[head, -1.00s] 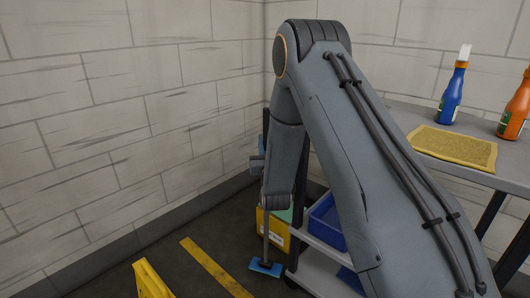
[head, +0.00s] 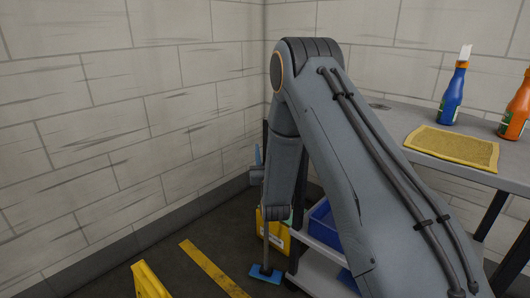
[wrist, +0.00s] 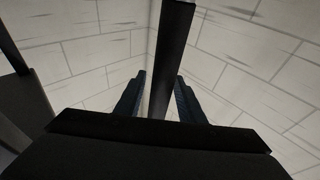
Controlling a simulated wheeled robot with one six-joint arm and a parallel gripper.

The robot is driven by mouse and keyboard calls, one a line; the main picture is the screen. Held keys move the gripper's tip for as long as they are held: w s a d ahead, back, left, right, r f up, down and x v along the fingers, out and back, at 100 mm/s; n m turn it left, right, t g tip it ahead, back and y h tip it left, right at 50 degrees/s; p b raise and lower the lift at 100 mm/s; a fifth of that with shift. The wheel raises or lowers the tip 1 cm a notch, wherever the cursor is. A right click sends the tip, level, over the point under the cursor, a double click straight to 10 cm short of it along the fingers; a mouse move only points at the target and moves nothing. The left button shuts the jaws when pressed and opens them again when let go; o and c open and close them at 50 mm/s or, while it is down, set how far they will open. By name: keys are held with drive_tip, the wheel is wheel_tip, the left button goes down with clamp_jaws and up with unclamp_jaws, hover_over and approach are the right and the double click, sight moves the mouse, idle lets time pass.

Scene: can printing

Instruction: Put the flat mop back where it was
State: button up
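The flat mop (head: 265,274) has a blue flat head at floor level and a thin, near-upright handle. Part of the handle is hidden behind my arm and gripper in the head view. My gripper (head: 257,162) is at the upper part of the handle, to the left of my arm's forearm. In the wrist view, the dark handle (wrist: 172,50) runs up between the two fingers of my gripper (wrist: 160,88), and the gripper appears shut on it. Whether the mop head rests fully on the floor is hard to tell.
A yellow container (head: 273,236) stands just behind the mop. A grey cart (head: 318,262) with blue bins (head: 325,222) is close on the right. A yellow floor stripe (head: 213,268) and a yellow object (head: 150,281) lie to the left. Brick walls meet behind.

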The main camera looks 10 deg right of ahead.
drive_tip(key=shift+r, duration=0.1)
drive_tip(key=p+v, duration=0.2)
drive_tip(key=v, duration=1)
drive_tip(key=s+a+r+n+g+y, duration=0.1)
drive_tip(key=s+a+r+g+y, duration=0.15)
drive_tip(key=a+g, duration=0.6)
drive_tip(key=s+r+n+g, duration=0.2)
drive_tip(key=s+g, duration=0.4)
drive_tip(key=s, duration=1.2)
drive_tip(key=s+a+r+n+g, duration=0.1)
drive_tip(key=s+r+g, duration=0.4)
drive_tip(key=s, duration=1.3)
drive_tip(key=shift+s+r+n+g, duration=0.35)
drive_tip(key=shift+n+g, duration=0.15)
drive_tip(key=shift+g, duration=0.15)
drive_tip(key=shift+a, duration=0.15)
